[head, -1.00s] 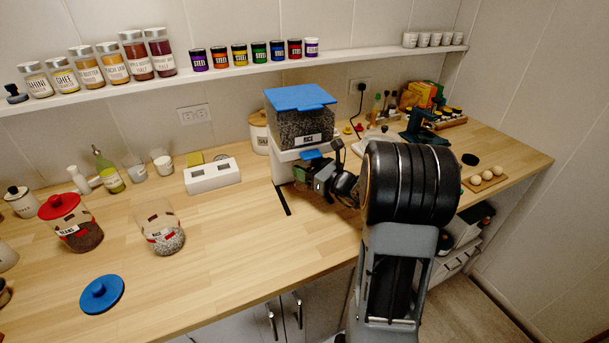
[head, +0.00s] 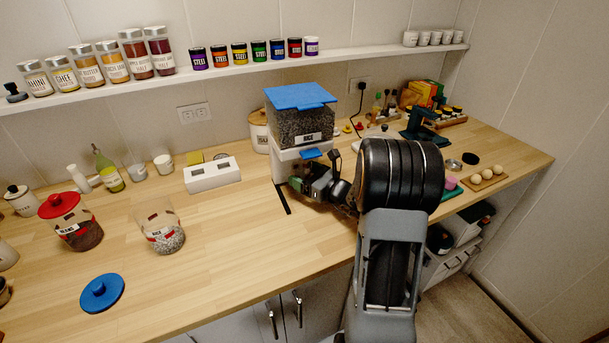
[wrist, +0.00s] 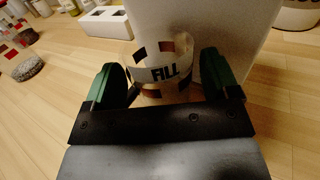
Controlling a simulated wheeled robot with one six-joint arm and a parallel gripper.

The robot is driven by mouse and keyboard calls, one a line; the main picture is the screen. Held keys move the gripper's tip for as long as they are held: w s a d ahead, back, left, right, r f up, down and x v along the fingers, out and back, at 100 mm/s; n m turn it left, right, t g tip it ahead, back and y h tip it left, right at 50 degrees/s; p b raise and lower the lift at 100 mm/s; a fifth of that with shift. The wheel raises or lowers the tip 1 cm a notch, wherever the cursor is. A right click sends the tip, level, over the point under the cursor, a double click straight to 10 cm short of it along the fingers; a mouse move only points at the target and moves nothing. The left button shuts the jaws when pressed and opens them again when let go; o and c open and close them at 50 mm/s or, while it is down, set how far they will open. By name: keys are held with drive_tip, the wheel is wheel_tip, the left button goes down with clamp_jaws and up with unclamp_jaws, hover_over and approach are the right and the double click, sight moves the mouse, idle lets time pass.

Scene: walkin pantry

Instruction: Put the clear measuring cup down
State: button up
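The clear measuring cup (wrist: 165,73), with a white "FILL" band and dark squares, stands upright between the fingers of my gripper (wrist: 166,78) in the wrist view.
The dispenser (head: 300,125) with a blue lid is close behind the cup. A white two-window box (head: 212,175) stands to the left. Two clear jars stand further left, one red-lidded (head: 75,222), one open (head: 160,228). A blue lid (head: 102,293) lies in front. The counter's middle is clear.

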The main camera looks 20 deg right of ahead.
drive_tip(key=shift+o, duration=0.4)
drive_tip(key=shift+r, duration=0.15)
drive_tip(key=v, duration=1.2)
drive_tip(key=shift+b, duration=0.35)
